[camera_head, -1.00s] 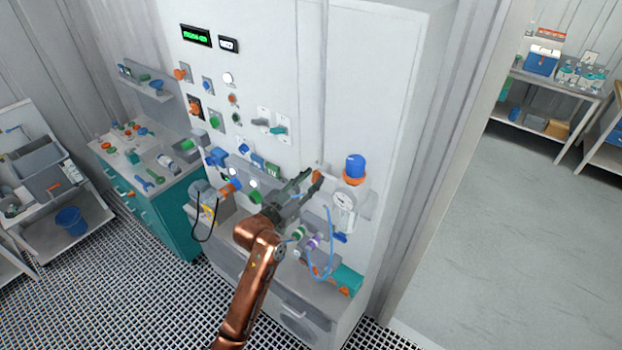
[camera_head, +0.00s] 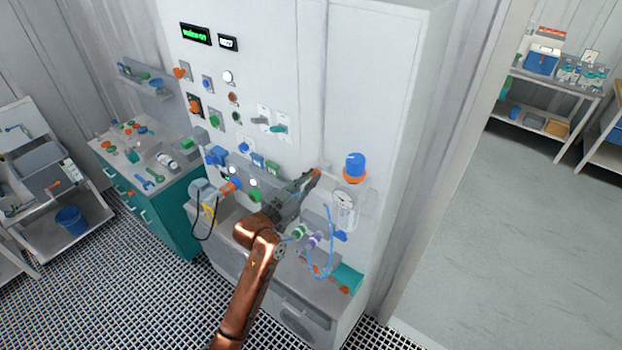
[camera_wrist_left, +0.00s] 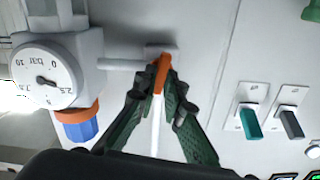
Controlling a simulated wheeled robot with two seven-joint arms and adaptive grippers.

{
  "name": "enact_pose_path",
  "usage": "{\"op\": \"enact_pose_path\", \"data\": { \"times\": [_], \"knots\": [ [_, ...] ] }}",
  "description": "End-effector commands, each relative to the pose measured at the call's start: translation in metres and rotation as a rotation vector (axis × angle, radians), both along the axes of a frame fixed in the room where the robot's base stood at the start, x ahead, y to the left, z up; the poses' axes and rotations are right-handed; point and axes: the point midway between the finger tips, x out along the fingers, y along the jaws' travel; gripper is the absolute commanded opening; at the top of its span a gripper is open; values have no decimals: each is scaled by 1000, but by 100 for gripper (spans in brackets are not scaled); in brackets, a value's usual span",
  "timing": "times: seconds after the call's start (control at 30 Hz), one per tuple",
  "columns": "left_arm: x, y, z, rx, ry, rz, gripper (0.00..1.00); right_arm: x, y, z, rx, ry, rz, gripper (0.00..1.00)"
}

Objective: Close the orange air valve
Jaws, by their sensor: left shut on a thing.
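The orange air valve (camera_wrist_left: 161,72) is a small orange handle on a light grey pipe stub at the panel, in the upper middle of the left wrist view. In the head view only a bit of its orange (camera_head: 318,171) shows at my fingertips. My left gripper (camera_wrist_left: 160,84) is shut on the handle, with one dark green finger on each side of it. In the head view the same left gripper (camera_head: 311,178) reaches up to the panel, left of the blue-topped regulator. My right gripper is not in view.
The blue and orange regulator (camera_head: 354,168) and the pressure gauge (camera_head: 344,201) sit close to the right of my gripper. A blue hose (camera_head: 331,262) loops below. Teal and grey levers (camera_wrist_left: 250,122) stick out of the panel nearby. Open floor lies at the right.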

Motion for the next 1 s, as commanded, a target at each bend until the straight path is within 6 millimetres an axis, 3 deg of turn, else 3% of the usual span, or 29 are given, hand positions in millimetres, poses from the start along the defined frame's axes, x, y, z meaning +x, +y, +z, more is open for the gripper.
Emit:
{"op": "enact_pose_path", "data": {
  "times": [0.37,1.0],
  "knots": [
    [0,-1,-2,186,-134,-1,0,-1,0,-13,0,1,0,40],
    [-2,-3,-3,676,-490,-1,0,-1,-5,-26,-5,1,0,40]
  ]
}}
